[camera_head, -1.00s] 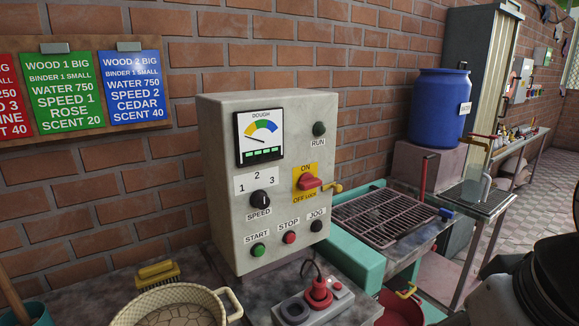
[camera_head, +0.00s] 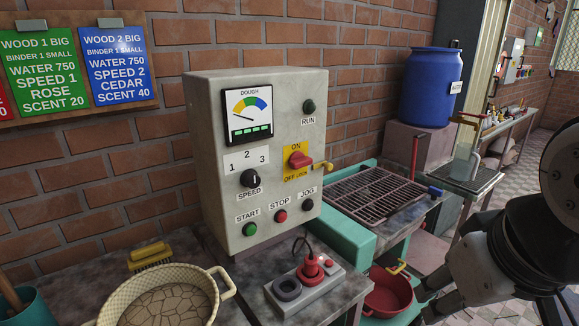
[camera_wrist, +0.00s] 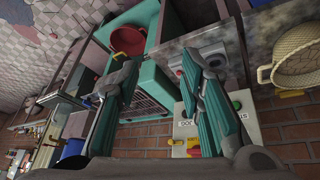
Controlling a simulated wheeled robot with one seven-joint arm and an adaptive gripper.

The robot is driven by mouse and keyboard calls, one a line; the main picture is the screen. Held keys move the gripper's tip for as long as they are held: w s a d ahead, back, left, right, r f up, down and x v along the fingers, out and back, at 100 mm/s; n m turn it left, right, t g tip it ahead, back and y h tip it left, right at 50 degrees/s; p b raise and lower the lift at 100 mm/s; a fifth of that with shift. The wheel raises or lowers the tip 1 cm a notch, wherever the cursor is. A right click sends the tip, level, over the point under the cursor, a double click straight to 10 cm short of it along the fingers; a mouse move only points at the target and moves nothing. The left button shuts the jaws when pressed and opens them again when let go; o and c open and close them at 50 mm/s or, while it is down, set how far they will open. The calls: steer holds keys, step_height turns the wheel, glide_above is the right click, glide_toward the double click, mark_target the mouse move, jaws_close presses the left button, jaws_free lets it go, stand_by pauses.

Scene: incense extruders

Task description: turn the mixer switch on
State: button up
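The mixer switch (camera_head: 300,159) is a red rotary handle on a yellow plate marked ON above and OFF/LOCK below. It is on the front of the grey control box (camera_head: 205,165), its handle lying roughly sideways. A small yellow piece sticks out at its right. In the wrist view, the yellow plate and red switch (camera_wrist: 193,144) show low, beside the right finger. My gripper (camera_wrist: 158,62) is open and empty there, with teal-lined fingers well apart and not touching the switch. In the head view my arm is at the lower right, away from the box; its fingers are hard to make out.
A woven basket (camera_head: 215,290) is at the left. A red pan (camera_head: 388,292), a grill rack (camera_head: 375,195) and a blue barrel (camera_head: 430,85) are at the right.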

steer(key=w+d+n+t+h+b, duration=0.2)
steer(key=w+d+n+t, duration=0.2)
steer(key=w, duration=0.9)
steer(key=n+t+y+b, duration=0.65)
steer(key=n+y, duration=0.65)
steer(key=n, duration=0.7)
glide_toward(304, 164)
steer(key=shift+g, duration=0.25)
steer(key=x, duration=0.8)
steer(key=shift+w+a+r+b, duration=0.1)
steer(key=shift+w+r+b, duration=0.05)
steer(key=shift+w+b, duration=0.25)
jaws_close()
